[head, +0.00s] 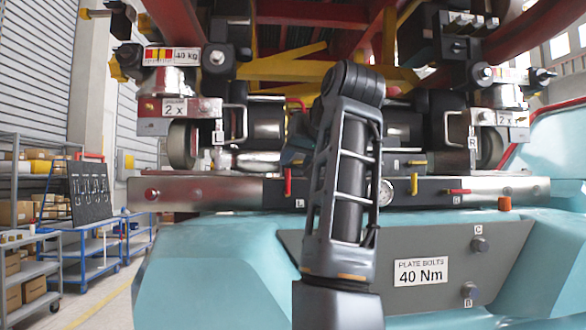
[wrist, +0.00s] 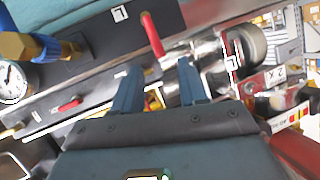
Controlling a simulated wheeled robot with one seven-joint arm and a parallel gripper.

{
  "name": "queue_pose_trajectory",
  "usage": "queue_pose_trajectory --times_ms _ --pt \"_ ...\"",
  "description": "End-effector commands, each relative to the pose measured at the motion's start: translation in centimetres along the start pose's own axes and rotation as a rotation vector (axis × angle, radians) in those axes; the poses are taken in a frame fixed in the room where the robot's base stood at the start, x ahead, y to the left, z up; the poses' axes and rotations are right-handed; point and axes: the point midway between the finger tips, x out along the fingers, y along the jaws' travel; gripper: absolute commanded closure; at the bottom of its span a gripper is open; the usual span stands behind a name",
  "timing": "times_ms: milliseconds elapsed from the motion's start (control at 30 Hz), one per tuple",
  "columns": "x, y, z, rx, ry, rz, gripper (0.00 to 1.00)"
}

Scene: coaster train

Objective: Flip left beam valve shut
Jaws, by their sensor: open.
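A red valve handle (head: 288,182) stands upright on the dark panel of the beam, just left of my arm in the head view. What looks like the same handle (wrist: 152,33) shows at the upper middle of the wrist view, near a small white label (wrist: 119,13). My gripper (wrist: 160,82) is open and empty, its two blue-grey fingers apart. The handle appears beyond the fingertips, roughly in line with the gap, with no visible contact. In the head view my arm hides most of the gripper. Another red handle (head: 457,191) lies horizontal on the right of the beam.
A pressure gauge (head: 385,190) sits on the beam right of my arm. In the wrist view, a brass and blue fitting (wrist: 35,46) and another red handle (wrist: 68,105) lie left of the fingers. A grey bolt plate (head: 335,245) is below. Wheels and brackets crowd above.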

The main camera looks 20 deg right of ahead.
Motion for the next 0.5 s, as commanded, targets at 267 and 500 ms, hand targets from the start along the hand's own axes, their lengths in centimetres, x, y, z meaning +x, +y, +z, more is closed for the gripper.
queue_pose_trajectory --times_ms 267,500 --pt "-3.6 0.0 0.1 0.0 0.001 0.0 0.58" --pt "-4.2 0.0 0.0 0.0 0.0 0.0 0.58"
